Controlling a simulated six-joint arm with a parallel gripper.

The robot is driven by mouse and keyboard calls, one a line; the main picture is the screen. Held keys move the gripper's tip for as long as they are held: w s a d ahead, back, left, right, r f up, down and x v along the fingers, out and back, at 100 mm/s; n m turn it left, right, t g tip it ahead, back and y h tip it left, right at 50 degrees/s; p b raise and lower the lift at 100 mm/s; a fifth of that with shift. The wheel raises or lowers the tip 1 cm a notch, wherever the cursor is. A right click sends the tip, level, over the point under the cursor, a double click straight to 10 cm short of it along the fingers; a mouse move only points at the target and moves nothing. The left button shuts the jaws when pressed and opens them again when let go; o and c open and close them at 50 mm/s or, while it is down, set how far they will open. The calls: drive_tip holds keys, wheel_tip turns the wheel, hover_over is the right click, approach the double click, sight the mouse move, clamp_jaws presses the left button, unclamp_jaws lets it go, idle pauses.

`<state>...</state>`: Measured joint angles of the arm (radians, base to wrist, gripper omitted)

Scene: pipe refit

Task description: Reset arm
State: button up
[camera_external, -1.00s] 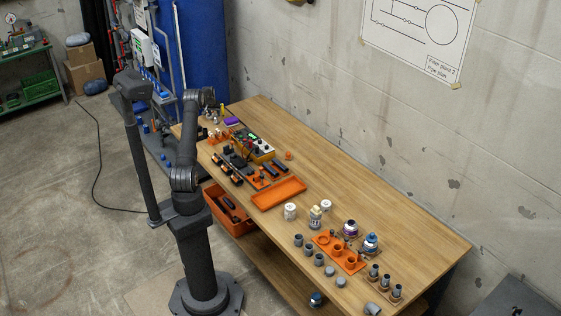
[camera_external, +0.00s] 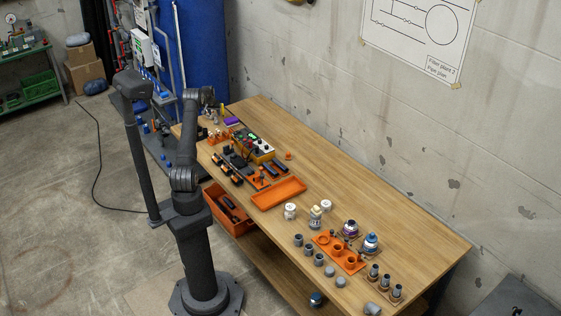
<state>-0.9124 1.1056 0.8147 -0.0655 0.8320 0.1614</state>
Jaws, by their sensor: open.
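My arm rises from its dark pedestal and folds over the far left end of the wooden workbench (camera_external: 335,178). My gripper (camera_external: 212,112) is small and dark at the arm's end, above that bench end. It is open, and I see nothing held in it. Its fingertips are hard to make out among the small parts there.
Near the gripper stand a purple item (camera_external: 232,121), orange parts and a yellow meter box (camera_external: 256,148). An orange tray (camera_external: 279,193) is empty. Bottles, grey pipe fittings and an orange holder (camera_external: 340,254) fill the near end. An orange bin (camera_external: 229,210) sits below the bench top.

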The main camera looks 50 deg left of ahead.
sight(215, 117)
drive_tip(key=x, duration=0.3)
drive_tip(key=shift+f, duration=0.1)
drive_tip(key=shift+w+a, duration=0.1)
drive_tip(key=shift+a, duration=0.05)
wheel_tip(215, 117, up, 4)
drive_tip(key=shift+f, duration=0.15)
drive_tip(key=w+d+r, duration=0.4)
drive_tip(key=d+r, duration=0.3)
drive_tip(key=d, duration=0.4)
drive_tip(key=w+d+m+t+h, duration=0.1)
drive_tip(key=w+d+m, duration=0.2)
drive_tip(key=w+d, duration=0.75)
drive_tip(key=w+d+m+h, duration=0.15)
drive_tip(key=w+d, duration=0.55)
drive_tip(key=d, duration=0.7)
drive_tip(key=w+d+m, duration=0.2)
drive_tip(key=w+d, duration=0.1)
drive_tip(key=d, duration=1.1)
drive_tip(key=w+d+m+h, duration=0.1)
drive_tip(key=w+d+m, duration=0.2)
drive_tip(key=d, duration=1.1)
drive_tip(key=shift+w+d, duration=0.25)
drive_tip(key=shift+w, duration=0.1)
drive_tip(key=shift+m, duration=0.25)
